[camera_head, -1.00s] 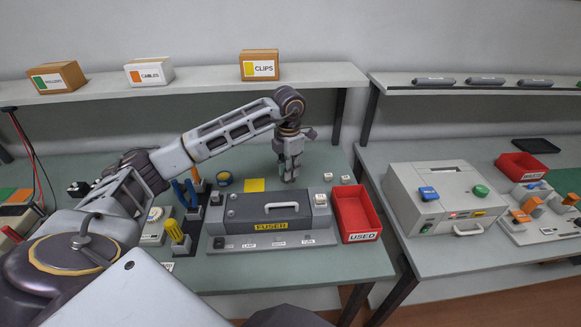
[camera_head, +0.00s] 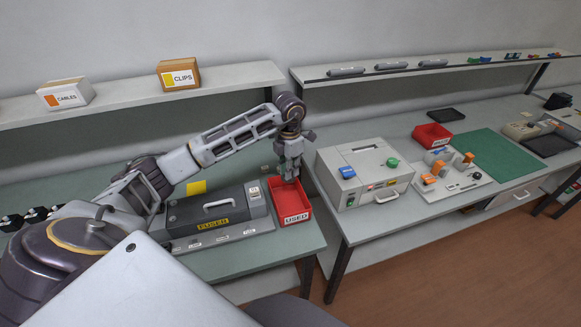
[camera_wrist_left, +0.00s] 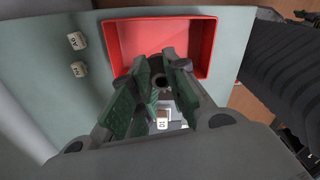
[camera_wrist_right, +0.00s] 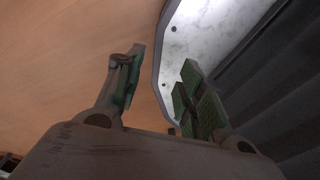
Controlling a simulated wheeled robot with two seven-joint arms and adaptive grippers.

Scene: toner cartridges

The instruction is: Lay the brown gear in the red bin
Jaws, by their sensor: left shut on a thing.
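The red bin (camera_head: 287,214), labelled USED, stands at the right end of the fuser unit on the left bench. My left gripper (camera_head: 290,179) points down over the bin. In the left wrist view, the bin (camera_wrist_left: 120,35) lies beyond the fingertips (camera_wrist_left: 157,62). The left fingers are shut on a small brownish-grey piece with a dark round hole, taken to be the brown gear (camera_wrist_left: 160,84); the fingers hide most of it. My right gripper (camera_wrist_right: 158,72) shows only in its wrist view, with fingers apart and nothing between them.
The fuser unit (camera_head: 205,212) is left of the bin. A grey machine (camera_head: 365,178) stands close to its right on the other bench. A second red bin (camera_head: 432,136) is farther right. A shelf with boxes (camera_head: 180,75) runs above. Two small labelled blocks (camera_wrist_left: 76,55) lie beside the bin.

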